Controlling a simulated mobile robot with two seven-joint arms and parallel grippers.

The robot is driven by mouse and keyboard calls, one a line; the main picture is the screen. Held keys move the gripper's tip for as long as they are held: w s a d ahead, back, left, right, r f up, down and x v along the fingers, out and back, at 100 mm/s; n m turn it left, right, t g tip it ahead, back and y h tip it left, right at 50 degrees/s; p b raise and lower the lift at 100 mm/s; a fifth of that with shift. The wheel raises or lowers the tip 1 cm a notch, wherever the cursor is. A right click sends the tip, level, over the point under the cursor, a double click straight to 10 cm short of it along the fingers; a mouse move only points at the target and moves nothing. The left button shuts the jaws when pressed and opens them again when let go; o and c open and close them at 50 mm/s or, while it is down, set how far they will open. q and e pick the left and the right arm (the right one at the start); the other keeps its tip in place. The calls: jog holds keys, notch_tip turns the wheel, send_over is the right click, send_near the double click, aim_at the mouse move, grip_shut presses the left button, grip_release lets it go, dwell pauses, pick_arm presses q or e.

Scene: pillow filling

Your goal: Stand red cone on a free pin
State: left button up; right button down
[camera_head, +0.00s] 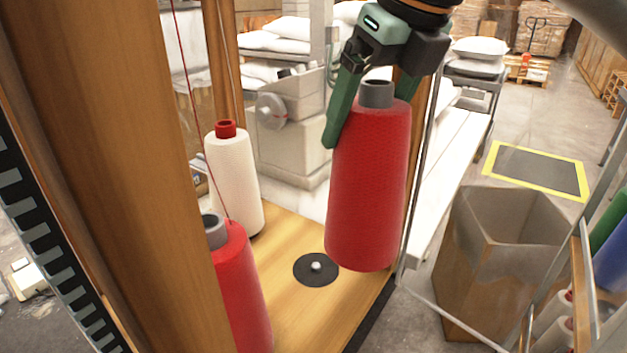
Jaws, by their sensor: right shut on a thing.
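A red cone of thread (368,185) with a grey top hangs upright in my right gripper (372,112). The green fingers are shut on its upper part. A pin (316,266) with a small pale tip stands on a round black base on the wooden shelf (290,240). The cone's bottom is above the shelf, just right of the pin in the picture. Another red cone (242,290) stands at the front left, partly hidden by a wooden post. A white cone (233,178) with a red top stands behind it. My left gripper is not in view.
A thick wooden post (150,150) blocks the left side. A thin red thread (190,100) runs down to the front red cone. A metal upright (425,150) stands right of the held cone. An open cardboard box (490,260) is on the floor at right.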

jog(key=w+a+f+p, duration=0.1)
jog(key=w+a+f, duration=0.5)
jog(key=f, duration=0.4)
jog(key=shift+w+f, duration=0.35)
jog(key=shift+w, duration=0.25)
jog(key=shift+a+f, duration=0.1)
jog(key=shift+f, duration=0.15)
grip_release()
